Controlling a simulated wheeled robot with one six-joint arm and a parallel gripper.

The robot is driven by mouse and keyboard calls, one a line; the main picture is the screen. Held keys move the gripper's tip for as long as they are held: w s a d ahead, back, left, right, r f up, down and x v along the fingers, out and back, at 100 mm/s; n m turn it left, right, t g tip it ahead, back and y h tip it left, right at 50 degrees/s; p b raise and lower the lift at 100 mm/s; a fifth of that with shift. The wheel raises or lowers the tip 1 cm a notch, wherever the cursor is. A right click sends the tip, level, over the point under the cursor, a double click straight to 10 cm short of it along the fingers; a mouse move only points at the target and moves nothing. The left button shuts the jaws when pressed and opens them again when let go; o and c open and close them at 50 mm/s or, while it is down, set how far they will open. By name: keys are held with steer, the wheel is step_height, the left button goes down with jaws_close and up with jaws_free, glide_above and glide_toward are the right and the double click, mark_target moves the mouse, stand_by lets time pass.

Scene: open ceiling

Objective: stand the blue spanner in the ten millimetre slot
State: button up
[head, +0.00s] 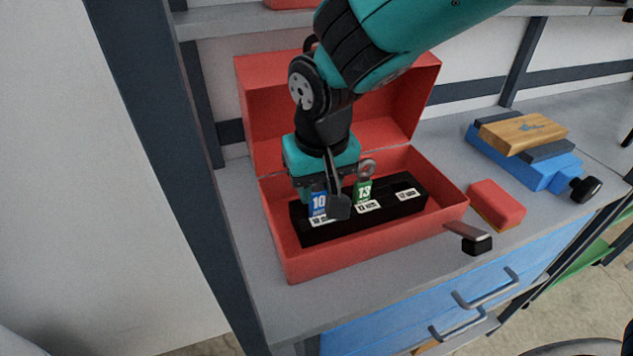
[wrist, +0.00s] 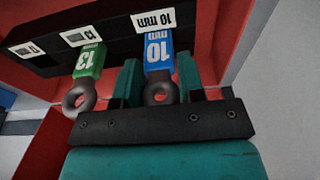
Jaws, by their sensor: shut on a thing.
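The blue spanner (head: 319,203), marked 10, is upright at the left end of the black slotted rack (head: 383,221) inside the red toolbox. In the wrist view the blue spanner (wrist: 157,50) is right at the rack's 10 mm label (wrist: 153,20); I cannot tell how deep its lower end sits. My gripper (wrist: 162,88) has its teal fingers on either side of the spanner's ring end and is shut on it. In the head view my gripper (head: 322,187) partly hides the spanner.
A green spanner (head: 363,190), marked 13, stands in the middle slot beside my gripper. The right slot looks empty. The red toolbox (head: 356,255) has its lid open behind. A red block (head: 496,204) and a blue vise (head: 535,168) with a wooden block are to the right.

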steer(key=shift+f, duration=0.25)
steer(key=o, duration=1.1)
steer(key=shift+c, duration=0.2)
step_height(320, 180, up, 17)
steer(key=s, duration=0.2)
steer(key=shift+s+d+r, duration=0.15)
steer(key=shift+s+d, duration=0.15)
steer(key=shift+d, duration=0.1)
